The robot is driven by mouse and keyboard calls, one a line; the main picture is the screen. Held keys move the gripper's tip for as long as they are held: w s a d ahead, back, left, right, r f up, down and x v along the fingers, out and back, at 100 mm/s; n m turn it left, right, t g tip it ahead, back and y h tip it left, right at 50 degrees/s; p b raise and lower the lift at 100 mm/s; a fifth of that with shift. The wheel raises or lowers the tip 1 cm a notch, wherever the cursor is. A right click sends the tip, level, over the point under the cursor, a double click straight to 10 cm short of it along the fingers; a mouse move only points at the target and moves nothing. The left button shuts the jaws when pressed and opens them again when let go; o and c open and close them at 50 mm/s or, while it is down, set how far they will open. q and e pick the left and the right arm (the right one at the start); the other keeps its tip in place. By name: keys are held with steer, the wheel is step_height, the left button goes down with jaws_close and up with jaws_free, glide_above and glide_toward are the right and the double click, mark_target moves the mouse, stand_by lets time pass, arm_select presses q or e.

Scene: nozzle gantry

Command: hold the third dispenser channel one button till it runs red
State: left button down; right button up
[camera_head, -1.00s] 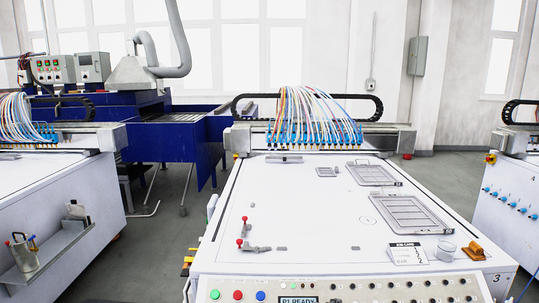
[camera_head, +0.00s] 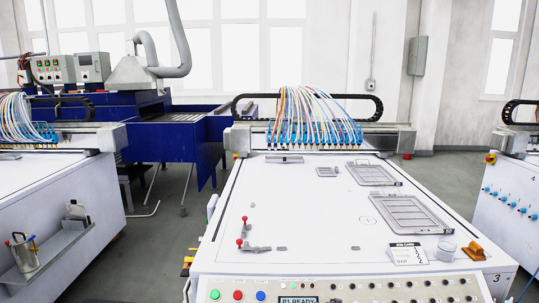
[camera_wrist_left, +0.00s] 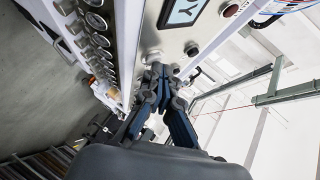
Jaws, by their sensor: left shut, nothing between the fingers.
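The dispenser marked 3 (camera_head: 300,215) stands in the middle of the head view with a white top. Its front panel carries a row of dark round buttons (camera_head: 333,286) and a display (camera_head: 297,300) reading P1 READY. Colored tubes (camera_head: 313,115) run down to a row of blue nozzles on the gantry (camera_head: 315,136). No red fluid shows under them. My left gripper (camera_wrist_left: 158,72) shows in the wrist view, shut and empty, with its tips close to the panel near the display (camera_wrist_left: 183,12). Whether the tips touch a button cannot be told. My right gripper is out of view.
Green (camera_head: 215,295), red (camera_head: 238,295) and blue (camera_head: 260,296) buttons sit left of the display. A job card (camera_head: 408,254), a clear cup (camera_head: 446,251) and an orange object (camera_head: 476,250) lie near the front right edge. Similar machines stand left and right.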

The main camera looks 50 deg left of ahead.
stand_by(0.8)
arm_select(q)
steer(key=shift+s+d+r+p, duration=0.2)
steer(key=shift+r+p, duration=0.15)
steer(key=shift+p, duration=0.25)
steer(key=shift+s+d+r+p, duration=0.2)
steer(key=shift+r+p, duration=0.15)
steer(key=shift+p, duration=0.25)
steer(key=r+p, duration=0.1)
steer(key=p, duration=0.1)
steer(key=s+d+r+p, duration=0.1)
steer(key=d+r+p, duration=0.1)
steer(key=r+p, duration=0.1)
steer(key=shift+s+d+r+p, duration=0.1)
steer(key=shift+s+p, duration=0.25)
steer(key=shift+s, duration=0.05)
